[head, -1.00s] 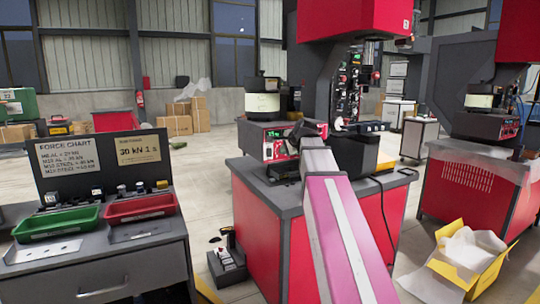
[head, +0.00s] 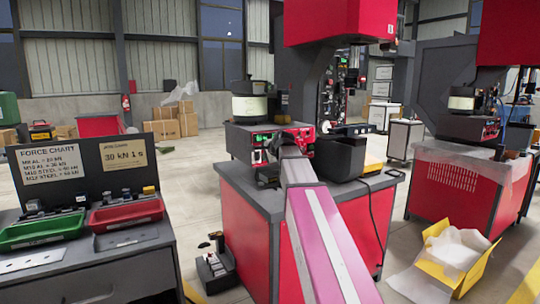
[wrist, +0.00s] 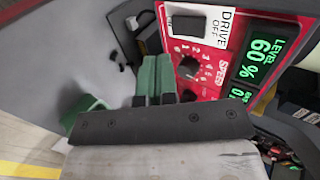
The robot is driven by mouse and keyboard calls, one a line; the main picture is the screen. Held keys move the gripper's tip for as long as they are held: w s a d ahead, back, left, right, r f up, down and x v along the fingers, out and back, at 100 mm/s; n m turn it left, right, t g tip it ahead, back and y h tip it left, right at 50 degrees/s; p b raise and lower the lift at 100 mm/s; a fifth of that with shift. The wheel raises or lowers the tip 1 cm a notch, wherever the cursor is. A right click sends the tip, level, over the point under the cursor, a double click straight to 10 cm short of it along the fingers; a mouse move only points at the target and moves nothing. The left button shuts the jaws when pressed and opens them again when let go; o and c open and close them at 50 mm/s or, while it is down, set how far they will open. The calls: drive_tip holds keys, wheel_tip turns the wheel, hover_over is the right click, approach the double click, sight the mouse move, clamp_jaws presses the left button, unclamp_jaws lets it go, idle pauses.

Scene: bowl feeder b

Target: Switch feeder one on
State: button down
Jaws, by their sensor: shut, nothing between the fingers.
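The near bowl feeder (head: 250,103), a dark bowl with a cream band, stands on a red cabinet beside a press. I cannot read a feeder number on it. Its red control panel fills the upper right of the wrist view, with a black rocker switch (wrist: 188,26) beside a white DRIVE OFF label (wrist: 220,27). Below are a black speed dial (wrist: 188,67) and a green-lit display (wrist: 264,52) reading LEVEL 60 %. The fingertips appear left of the dial, below the switch; contact cannot be told.
A second similar feeder (head: 462,103) stands on a red cabinet at right. A bench at left holds a green tray (head: 42,230), a red tray (head: 126,214) and a force chart (head: 50,163). An open yellow box (head: 452,258) lies on the floor.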

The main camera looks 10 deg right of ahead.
drive_tip(key=shift+w+a+f, duration=0.3)
drive_tip(key=shift+w, duration=0.65)
drive_tip(key=shift+w+a+f, duration=0.35)
drive_tip(key=shift+w, duration=0.6)
drive_tip(key=shift+w+a+f, duration=0.3)
drive_tip(key=shift+w, duration=0.65)
drive_tip(key=shift+w, duration=0.2)
drive_tip(key=shift+r, duration=0.8)
drive_tip(key=shift+s, duration=0.1)
drive_tip(key=shift+s+d, duration=0.1)
drive_tip(key=shift+s, duration=0.25)
approach(258, 156)
drive_tip(key=s+d+r, duration=0.1)
drive_tip(key=s+r, duration=0.1)
drive_tip(key=s, duration=0.4)
drive_tip(key=shift+d, duration=0.35)
